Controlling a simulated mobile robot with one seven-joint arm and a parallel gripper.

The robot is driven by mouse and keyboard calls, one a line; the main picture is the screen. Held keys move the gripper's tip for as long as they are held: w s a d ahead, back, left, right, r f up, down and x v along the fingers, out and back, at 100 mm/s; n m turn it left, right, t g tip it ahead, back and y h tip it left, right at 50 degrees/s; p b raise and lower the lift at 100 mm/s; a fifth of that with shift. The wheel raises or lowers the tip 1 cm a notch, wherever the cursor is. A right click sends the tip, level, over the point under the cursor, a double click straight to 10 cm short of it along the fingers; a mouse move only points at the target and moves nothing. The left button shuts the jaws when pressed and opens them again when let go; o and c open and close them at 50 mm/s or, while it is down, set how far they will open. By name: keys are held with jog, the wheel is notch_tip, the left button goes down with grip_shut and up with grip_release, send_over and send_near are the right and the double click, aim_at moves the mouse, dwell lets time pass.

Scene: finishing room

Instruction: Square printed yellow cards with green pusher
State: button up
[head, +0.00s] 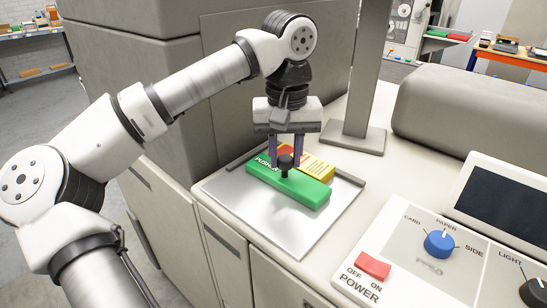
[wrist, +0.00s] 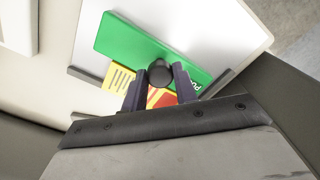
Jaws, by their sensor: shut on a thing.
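The green pusher (head: 308,190) is a long bar with a black knob, lying on a pale metal tray (head: 295,238). My gripper (head: 286,163) is shut on the pusher's black knob, one finger on each side; the wrist view shows the knob (wrist: 160,73) between the fingertips. The yellow cards (head: 318,169) lie right behind the pusher, with printed lines and a red patch. In the wrist view the cards (wrist: 120,80) show beside the green bar (wrist: 130,42), partly hidden by my fingers. I cannot tell whether bar and cards touch.
Dark low rails (head: 345,176) edge the back of the tray. A grey post (head: 357,135) stands behind it. A control panel with a red power switch (head: 373,265) and blue knob (head: 439,243) lies to the right. The tray's front is clear.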

aim_at(286, 157)
jog(key=o, duration=1.1)
jog(key=shift+r, duration=0.1)
notch_tip(286, 157, up, 14)
jog(key=shift+f, duration=0.15)
jog(key=shift+d, duration=0.1)
